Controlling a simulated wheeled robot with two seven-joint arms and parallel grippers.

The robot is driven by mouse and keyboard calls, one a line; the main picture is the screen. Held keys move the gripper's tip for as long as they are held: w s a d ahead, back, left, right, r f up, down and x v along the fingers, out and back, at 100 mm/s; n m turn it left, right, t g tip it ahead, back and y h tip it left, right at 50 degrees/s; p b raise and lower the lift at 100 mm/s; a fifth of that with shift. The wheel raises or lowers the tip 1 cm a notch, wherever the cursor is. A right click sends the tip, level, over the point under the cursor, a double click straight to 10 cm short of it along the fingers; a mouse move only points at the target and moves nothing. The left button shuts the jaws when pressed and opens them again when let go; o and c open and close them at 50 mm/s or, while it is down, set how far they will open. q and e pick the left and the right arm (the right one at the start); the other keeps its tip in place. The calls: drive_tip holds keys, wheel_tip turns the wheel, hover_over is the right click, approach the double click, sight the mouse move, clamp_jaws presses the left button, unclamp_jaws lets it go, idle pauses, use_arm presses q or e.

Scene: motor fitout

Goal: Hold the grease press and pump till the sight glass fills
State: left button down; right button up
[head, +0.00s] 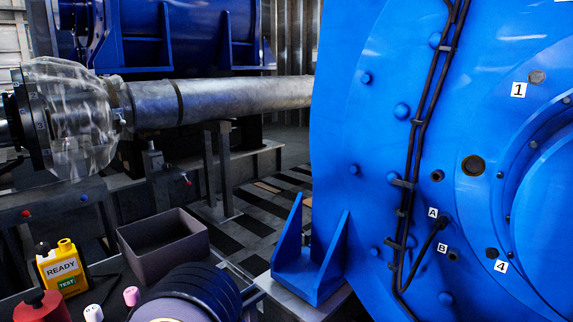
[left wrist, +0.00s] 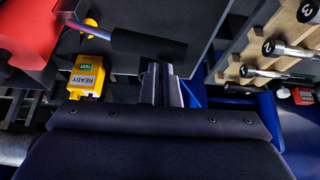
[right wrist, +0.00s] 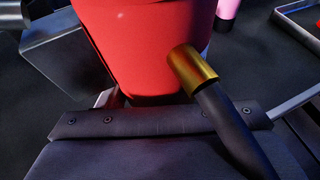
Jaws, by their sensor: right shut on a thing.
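The grease press is red; its black-topped upper part (head: 42,304) shows at the bottom left of the head view. My right gripper (right wrist: 150,100) is shut on the red press body (right wrist: 140,42), which hides most of the fingers. A brass collar (right wrist: 190,68) and a black hose (right wrist: 232,130) come off the body. In the left wrist view the red press (left wrist: 35,30) is at the upper left. My left gripper (left wrist: 164,84) has its fingers close together, near a black handle (left wrist: 148,43); contact is unclear. I cannot make out the sight glass.
A yellow READY/TEST unit (head: 62,268), a grey open bin (head: 160,245) and pink and white small pieces are near the press. The large blue motor housing (head: 380,130) fills the right, with labelled ports. A wooden rack of numbered tools (left wrist: 285,50) is at the right.

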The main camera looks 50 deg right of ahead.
use_arm(q)
drive_tip(key=shift+d+f, duration=0.15)
drive_tip(key=shift+f, duration=1.2)
drive_tip(key=shift+r, duration=2.3)
drive_tip(key=shift+f, duration=0.1)
drive_tip(key=shift+f, duration=2.2)
drive_tip(key=shift+r, duration=2.3)
drive_tip(key=shift+r, duration=2.55)
